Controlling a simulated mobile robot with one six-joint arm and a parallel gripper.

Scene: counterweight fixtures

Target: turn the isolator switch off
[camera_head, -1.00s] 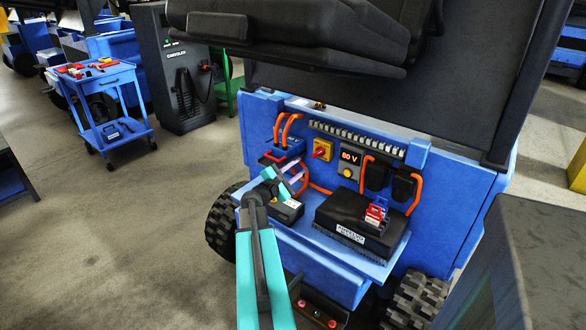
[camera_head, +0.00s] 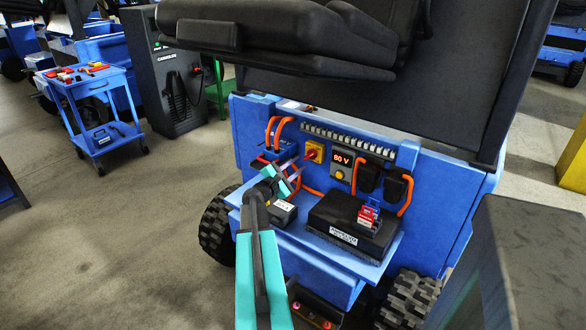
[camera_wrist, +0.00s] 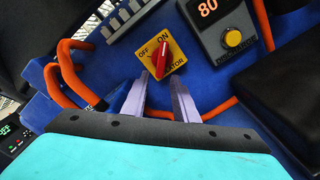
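The isolator switch is a red rotary handle (camera_wrist: 160,59) on a square yellow plate (camera_wrist: 176,62) marked OFF and ON. In the wrist view the handle's upper end points toward the ON mark. The yellow plate also shows in the head view (camera_head: 318,146) on the blue panel of the machine. My gripper (camera_wrist: 159,92) has two pale purple fingers spread apart with nothing between them. Its fingertips are just short of the switch, pointing toward it and not visibly touching it. In the head view my gripper (camera_head: 294,171) is left of and below the switch.
An 80 V display box with a yellow button (camera_head: 341,170) is right of the switch. Orange cables (camera_wrist: 66,75) loop on the left and run below the switch. A black box with a red lockout piece (camera_head: 352,228) sits on the ledge. A grey cabinet (camera_head: 530,250) stands at right.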

